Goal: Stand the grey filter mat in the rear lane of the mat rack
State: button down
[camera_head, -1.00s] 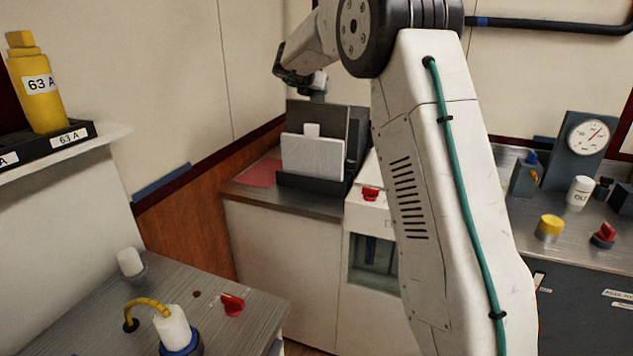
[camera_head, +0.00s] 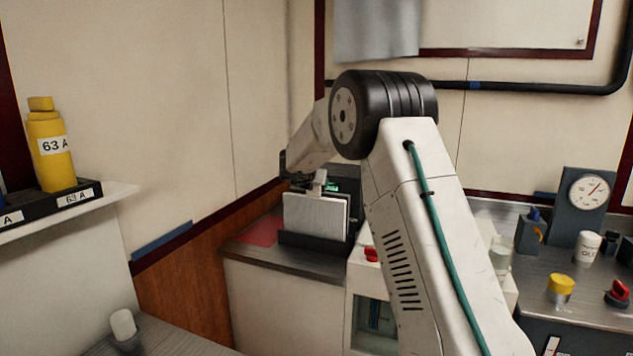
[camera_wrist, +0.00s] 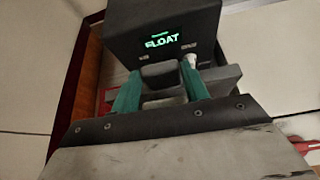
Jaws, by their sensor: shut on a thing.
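The mat rack (camera_head: 312,243) is a dark holder on the counter at the back. A pale mat (camera_head: 314,214) stands upright in its front part. My gripper (camera_head: 318,184) is low, just behind and above the pale mat's top edge. In the wrist view its green fingers (camera_wrist: 160,90) are shut on the dark tab of the grey filter mat (camera_wrist: 160,74). In the head view the grey mat is almost wholly hidden behind the pale mat, so I cannot tell whether its lower edge rests in the rear lane.
A dark box with a lit FLOAT display (camera_wrist: 165,38) stands close behind the rack. A red pad (camera_head: 262,231) lies to its left. A red knob (camera_head: 371,254) is to the right, near my arm. The wall is close behind.

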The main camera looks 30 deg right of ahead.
jog(key=shift+f, duration=0.1)
jog(key=c, duration=0.7)
grip_release()
